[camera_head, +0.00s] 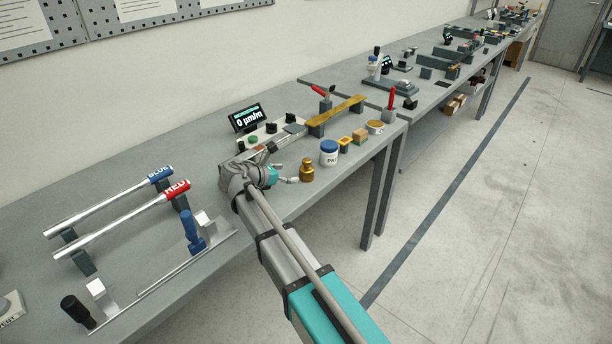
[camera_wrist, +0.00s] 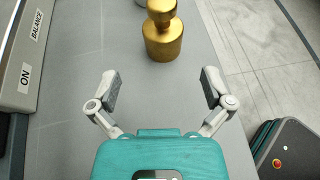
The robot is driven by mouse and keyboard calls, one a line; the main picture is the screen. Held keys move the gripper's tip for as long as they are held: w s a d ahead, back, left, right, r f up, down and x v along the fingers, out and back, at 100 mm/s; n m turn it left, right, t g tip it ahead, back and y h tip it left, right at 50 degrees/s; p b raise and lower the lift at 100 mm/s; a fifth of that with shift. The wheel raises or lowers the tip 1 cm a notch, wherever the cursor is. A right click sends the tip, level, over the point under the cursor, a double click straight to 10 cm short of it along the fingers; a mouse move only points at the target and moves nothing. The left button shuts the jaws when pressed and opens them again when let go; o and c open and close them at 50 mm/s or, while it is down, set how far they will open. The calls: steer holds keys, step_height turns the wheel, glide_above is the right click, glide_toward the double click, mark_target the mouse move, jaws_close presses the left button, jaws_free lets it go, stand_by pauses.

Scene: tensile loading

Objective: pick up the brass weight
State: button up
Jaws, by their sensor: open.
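The brass weight (camera_head: 307,171) stands upright on the grey bench near its front edge, a gold cylinder with a narrower knob on top. In the wrist view the brass weight (camera_wrist: 163,38) is at the top centre, beyond my fingertips and roughly midway between them sideways. My gripper (camera_wrist: 161,90) is open and empty, with its two fingers spread wide. In the head view my gripper (camera_head: 288,180) is just left of the weight, partly hidden by my own arm; I cannot tell the exact gap.
A white jar with a blue lid (camera_head: 329,152) stands just right of the weight. Blue and red labelled bars (camera_head: 120,215) lie left. The bench's front edge is close.

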mark_target(301, 172)
steer(key=shift+b+x, duration=0.3)
steer(key=shift+x, duration=1.05)
steer(key=shift+b+x, duration=0.95)
steer(key=shift+x, duration=1.7)
steer(key=shift+s, duration=0.1)
steer(key=c, duration=1.3)
